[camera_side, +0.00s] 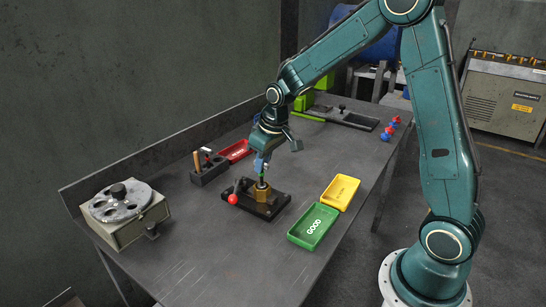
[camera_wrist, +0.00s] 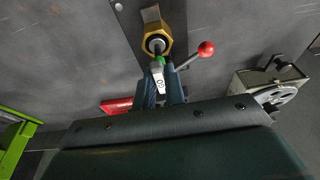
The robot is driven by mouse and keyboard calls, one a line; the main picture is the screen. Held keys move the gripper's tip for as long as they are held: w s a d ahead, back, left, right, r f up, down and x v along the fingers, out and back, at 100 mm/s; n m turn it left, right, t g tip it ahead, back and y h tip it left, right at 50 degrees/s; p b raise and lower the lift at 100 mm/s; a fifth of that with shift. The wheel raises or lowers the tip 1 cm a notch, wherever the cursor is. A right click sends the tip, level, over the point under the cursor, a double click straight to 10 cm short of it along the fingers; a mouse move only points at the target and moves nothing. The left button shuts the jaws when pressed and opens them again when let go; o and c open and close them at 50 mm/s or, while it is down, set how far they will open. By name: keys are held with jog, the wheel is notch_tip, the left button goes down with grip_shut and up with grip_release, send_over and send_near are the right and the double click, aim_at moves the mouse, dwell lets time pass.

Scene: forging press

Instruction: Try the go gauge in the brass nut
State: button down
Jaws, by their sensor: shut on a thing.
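The brass nut (camera_side: 262,192) sits in a dark clamp fixture (camera_side: 270,208) on the bench, and it also shows at the top of the wrist view (camera_wrist: 154,35). The fixture has a lever with a red ball knob (camera_side: 233,199). My gripper (camera_side: 262,163) is right above the nut, pointing down. In the wrist view my gripper (camera_wrist: 166,88) is shut on the go gauge (camera_wrist: 158,79), which has a green band and a white "GO" tag. The gauge's lower end is at the nut's bore. I cannot tell how deep it sits.
A green "GOOD" tray (camera_side: 313,226) and a yellow tray (camera_side: 341,191) lie right of the fixture. A red tray (camera_side: 236,151) and a dark tool rack (camera_side: 209,170) stand behind it. A box with a round dial (camera_side: 122,205) stands at left. The front bench is clear.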

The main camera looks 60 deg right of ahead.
jog(key=shift+f, duration=0.35)
dwell(0.4)
jog(key=shift+r, duration=1.85)
dwell(0.9)
jog(key=shift+r, duration=1.85)
jog(key=shift+w, duration=0.1)
